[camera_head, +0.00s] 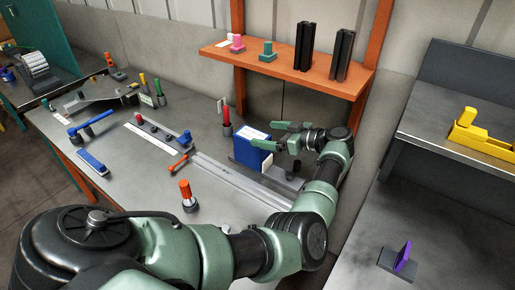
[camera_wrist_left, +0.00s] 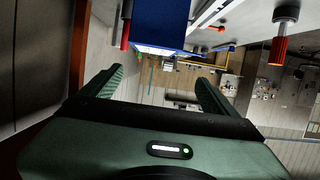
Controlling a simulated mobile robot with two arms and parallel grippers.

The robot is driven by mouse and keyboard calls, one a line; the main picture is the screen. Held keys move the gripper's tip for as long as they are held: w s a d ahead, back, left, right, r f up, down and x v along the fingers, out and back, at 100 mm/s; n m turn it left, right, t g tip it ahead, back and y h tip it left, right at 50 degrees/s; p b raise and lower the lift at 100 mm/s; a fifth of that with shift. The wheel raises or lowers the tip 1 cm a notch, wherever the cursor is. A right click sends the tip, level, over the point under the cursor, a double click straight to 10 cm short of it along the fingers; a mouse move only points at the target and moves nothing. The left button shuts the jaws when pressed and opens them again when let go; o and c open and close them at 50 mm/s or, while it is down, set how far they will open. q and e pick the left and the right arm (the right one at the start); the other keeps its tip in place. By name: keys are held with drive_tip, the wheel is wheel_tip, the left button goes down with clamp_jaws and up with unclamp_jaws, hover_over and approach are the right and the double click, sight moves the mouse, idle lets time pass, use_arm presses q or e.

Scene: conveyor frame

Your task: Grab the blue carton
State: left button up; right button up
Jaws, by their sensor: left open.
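The blue carton (camera_head: 248,153) stands upright on the grey workbench, with a white label on its top. In the left wrist view the blue carton (camera_wrist_left: 160,18) fills the upper middle, just beyond the fingertips. My left gripper (camera_head: 272,134) is open and empty, close to the carton's upper right side. Its two spread green fingers also show in the left wrist view (camera_wrist_left: 159,78). I cannot tell whether either finger touches the carton. My right gripper is not in view.
A red-topped holder (camera_head: 226,118) stands just left of the carton. A metal rail (camera_head: 235,178) lies in front of it. An orange shelf (camera_head: 290,68) with black profiles is above and behind. An orange-capped piece (camera_head: 186,191) stands nearer.

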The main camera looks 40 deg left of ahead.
sight(252, 148)
use_arm(q)
drive_tip(key=f+b, duration=0.2)
drive_tip(key=a+f+b, duration=0.1)
drive_tip(key=f+b, duration=0.1)
drive_tip(key=f, duration=0.1)
drive_tip(key=shift+w+a+f+b, duration=0.1)
drive_tip(key=shift+w+f+b, duration=0.05)
drive_tip(key=shift+f+b, duration=0.2)
drive_tip(key=x, duration=0.3)
drive_tip(key=p+x, duration=0.1)
drive_tip(key=x, duration=0.1)
drive_tip(key=shift+w+a+f, duration=0.1)
drive_tip(key=shift+w+a, duration=0.2)
drive_tip(key=shift+w, duration=0.05)
drive_tip(key=shift+a+f, duration=0.25)
drive_tip(key=shift+a, duration=0.25)
drive_tip(key=shift+r, duration=0.1)
drive_tip(key=c, duration=1.5)
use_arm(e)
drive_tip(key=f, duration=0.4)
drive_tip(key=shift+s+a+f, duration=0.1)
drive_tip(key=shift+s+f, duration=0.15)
